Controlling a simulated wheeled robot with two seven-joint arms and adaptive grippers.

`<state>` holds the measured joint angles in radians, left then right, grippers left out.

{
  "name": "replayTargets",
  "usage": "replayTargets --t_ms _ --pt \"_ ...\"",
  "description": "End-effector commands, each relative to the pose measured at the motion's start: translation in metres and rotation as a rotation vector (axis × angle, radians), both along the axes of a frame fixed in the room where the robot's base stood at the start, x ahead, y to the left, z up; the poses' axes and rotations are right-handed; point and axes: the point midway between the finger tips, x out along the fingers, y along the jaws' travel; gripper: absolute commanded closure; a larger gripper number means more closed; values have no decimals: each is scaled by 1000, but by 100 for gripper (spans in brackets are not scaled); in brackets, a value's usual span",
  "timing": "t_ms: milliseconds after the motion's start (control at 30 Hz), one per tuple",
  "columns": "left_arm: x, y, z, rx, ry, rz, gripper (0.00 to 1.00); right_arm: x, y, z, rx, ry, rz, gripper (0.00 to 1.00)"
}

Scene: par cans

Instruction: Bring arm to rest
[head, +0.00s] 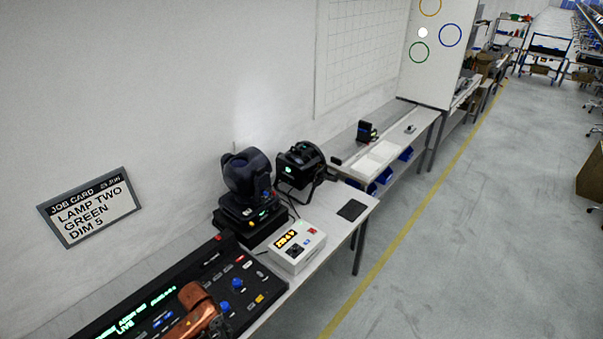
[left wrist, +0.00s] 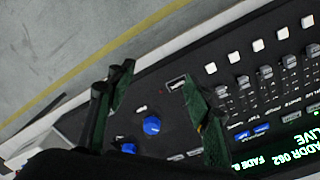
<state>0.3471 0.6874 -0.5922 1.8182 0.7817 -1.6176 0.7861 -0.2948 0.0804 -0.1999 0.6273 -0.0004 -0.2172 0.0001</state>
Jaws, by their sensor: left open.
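My left arm (head: 198,312), copper-coloured, comes in at the bottom edge of the head view over the black lighting console (head: 185,277). In the left wrist view my left gripper (left wrist: 160,92) is open, its two dark green fingers apart over the console (left wrist: 225,75). A blue knob (left wrist: 151,125) shows between the fingers, and nothing is held. I cannot tell whether the fingers touch the console. My right gripper is in neither view.
A dark moving-head lamp (head: 246,175), a black par can (head: 300,166) and a white control box (head: 297,246) stand beyond the console. A job card (head: 90,207) reads "LAMP TWO GREEN DIM 5". The floor (head: 480,230) right of the benches is clear.

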Motion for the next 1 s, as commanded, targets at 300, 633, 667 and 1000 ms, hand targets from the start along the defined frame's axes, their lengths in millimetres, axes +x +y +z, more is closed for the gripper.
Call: replayTargets --t_ms 300,633,667,1000 --pt "-51 -36 -17 -76 -75 -115 53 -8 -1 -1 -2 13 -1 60" --pt "-138 -25 -3 -75 -250 -154 53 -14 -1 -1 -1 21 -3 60" --pt "-144 -20 -1 -65 -259 -149 53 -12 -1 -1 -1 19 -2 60" --pt "-207 32 21 56 -301 -103 53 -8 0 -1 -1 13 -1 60"
